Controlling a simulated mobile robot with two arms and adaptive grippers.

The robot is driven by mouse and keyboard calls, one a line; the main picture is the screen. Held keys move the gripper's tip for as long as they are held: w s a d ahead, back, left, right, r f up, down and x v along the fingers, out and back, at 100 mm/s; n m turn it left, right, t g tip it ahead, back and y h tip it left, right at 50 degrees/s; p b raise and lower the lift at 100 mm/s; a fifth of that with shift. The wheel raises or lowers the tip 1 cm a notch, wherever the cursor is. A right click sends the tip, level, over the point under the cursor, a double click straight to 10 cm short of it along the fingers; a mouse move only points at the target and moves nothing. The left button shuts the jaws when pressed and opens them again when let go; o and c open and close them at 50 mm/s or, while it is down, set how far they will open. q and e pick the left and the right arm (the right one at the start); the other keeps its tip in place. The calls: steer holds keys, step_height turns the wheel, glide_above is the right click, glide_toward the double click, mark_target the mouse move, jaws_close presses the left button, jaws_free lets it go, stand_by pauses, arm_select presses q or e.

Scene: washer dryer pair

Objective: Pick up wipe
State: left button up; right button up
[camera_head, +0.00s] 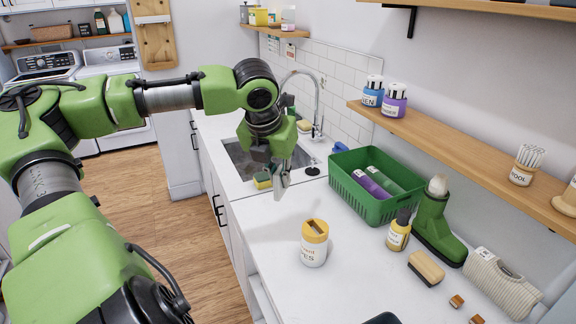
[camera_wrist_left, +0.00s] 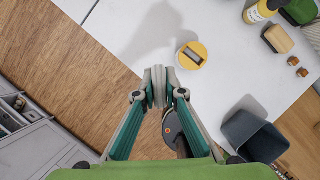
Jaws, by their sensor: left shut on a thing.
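The wipes canister (camera_head: 314,250) is white with a yellow lid and stands upright on the white counter. In the left wrist view the canister (camera_wrist_left: 191,55) shows from above, with a dark slot in its yellow lid. My left gripper (camera_head: 281,184) is in the air over the counter, apart from the canister and on its sink side. In the left wrist view its fingertips (camera_wrist_left: 158,88) are closed together on a thin pale thing that looks like the wipe; it is mostly hidden by the fingers. My right gripper is not in view.
A green basket (camera_head: 350,186) with bottles stands by the wall, near a green boot (camera_head: 436,232), a yellow bottle (camera_head: 398,232) and a brush (camera_head: 426,268). A dark grey bin (camera_wrist_left: 243,128) sits near the counter's edge. A shelf (camera_head: 470,160) juts out above; the sink (camera_head: 236,160) lies behind.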

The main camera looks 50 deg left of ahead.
arm_select(q)
steer(key=shift+s+a+r+b, duration=0.35)
steer(key=shift+s+a, duration=0.1)
steer(key=shift+s, duration=0.25)
steer(key=shift+s+a+r+b, duration=0.4)
steer(key=shift+s+a, duration=0.05)
steer(key=shift+s, duration=0.2)
steer(key=shift+s+a+r+b, duration=0.35)
steer(key=shift+s+a, duration=0.1)
steer(key=shift+s, duration=0.25)
jaws_close()
